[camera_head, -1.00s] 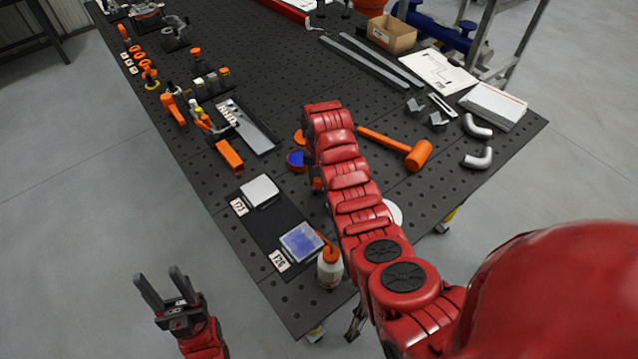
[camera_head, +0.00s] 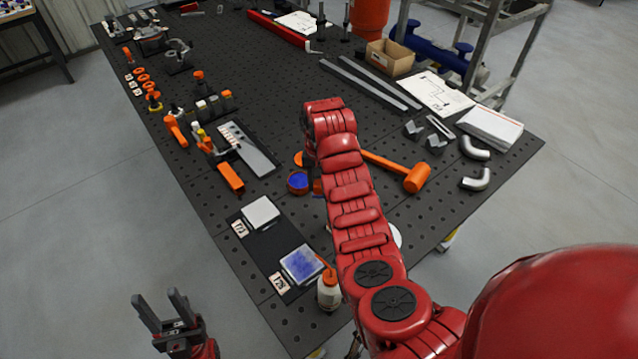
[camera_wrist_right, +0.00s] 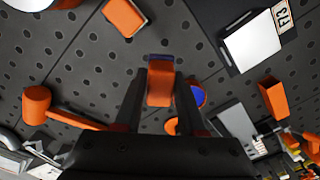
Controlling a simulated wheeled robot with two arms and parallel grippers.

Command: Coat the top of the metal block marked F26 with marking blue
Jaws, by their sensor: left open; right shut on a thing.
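The block marked F26 (camera_head: 302,264) lies on a dark mat near the table's front corner, its top covered with patchy blue and a paler border. Its tag (camera_head: 279,283) is beside it. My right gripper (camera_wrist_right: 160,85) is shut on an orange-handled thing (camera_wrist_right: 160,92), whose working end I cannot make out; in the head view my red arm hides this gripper. An open pot of blue (camera_head: 298,181) stands left of that arm, with an orange lid (camera_head: 299,158) behind; the pot shows partly in the wrist view (camera_wrist_right: 198,96). My left gripper (camera_head: 165,305) is open and empty, off the table's edge.
A plain metal block (camera_head: 261,212) with its own tag lies behind F26 on the mat (camera_head: 268,241). A white bottle with orange cap (camera_head: 328,292) stands close right of F26. An orange mallet (camera_head: 400,171) lies right of my arm. Tools line the left edge.

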